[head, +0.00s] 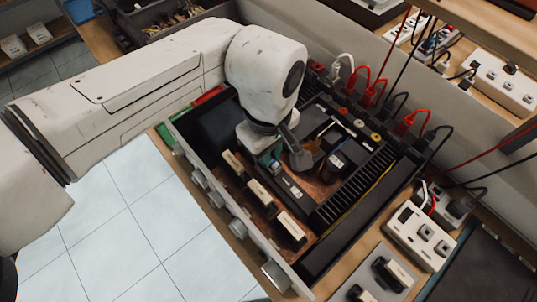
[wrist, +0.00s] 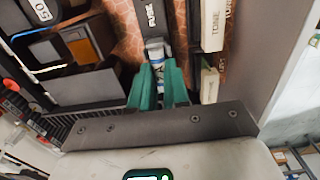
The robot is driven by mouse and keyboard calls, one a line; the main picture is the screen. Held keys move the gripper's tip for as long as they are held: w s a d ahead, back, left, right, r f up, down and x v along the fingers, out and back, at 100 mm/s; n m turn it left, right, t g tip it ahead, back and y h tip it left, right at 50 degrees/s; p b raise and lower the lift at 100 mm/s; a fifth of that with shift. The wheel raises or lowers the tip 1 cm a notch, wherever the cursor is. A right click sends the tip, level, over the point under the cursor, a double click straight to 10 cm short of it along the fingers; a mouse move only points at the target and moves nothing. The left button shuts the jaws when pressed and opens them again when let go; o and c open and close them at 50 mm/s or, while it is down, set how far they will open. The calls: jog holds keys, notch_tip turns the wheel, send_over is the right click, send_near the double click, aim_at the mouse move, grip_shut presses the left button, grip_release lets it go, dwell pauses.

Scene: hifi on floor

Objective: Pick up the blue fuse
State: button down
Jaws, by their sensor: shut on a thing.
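My gripper (head: 268,160) is down inside an open black equipment chassis (head: 325,262). In the wrist view its two green fingers (wrist: 158,75) are shut on a small blue and white piece, the blue fuse (wrist: 155,50). The fuse sits at a dark block marked with a label (wrist: 150,14); I cannot tell whether it is still seated there. In the head view the gripper and arm hide most of the fuse.
Cream labelled blocks (head: 260,192) stand in a row left of my gripper. Black cooling fins (head: 350,188) and a dark cylinder (head: 336,163) are to its right. Red and black plugs (head: 405,122) with cables line the back edge. A white power strip (head: 420,236) lies at right.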

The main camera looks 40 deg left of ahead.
jog(key=shift+r, duration=0.1)
jog(key=shift+r, duration=0.2)
jog(key=r, duration=0.3)
jog(key=shift+s+a, duration=0.2)
jog(key=shift+s, duration=0.05)
jog(key=s+a+r+b, duration=0.1)
jog(key=s+a+r, duration=0.7)
jog(key=s+r, duration=0.1)
jog(key=shift+s+r+b, duration=0.25)
jog(key=shift+s+b, duration=0.1)
jog(key=shift+s, duration=0.45)
jog(key=shift+a, duration=0.1)
jog(key=c, duration=1.7)
grip_release()
grip_shut()
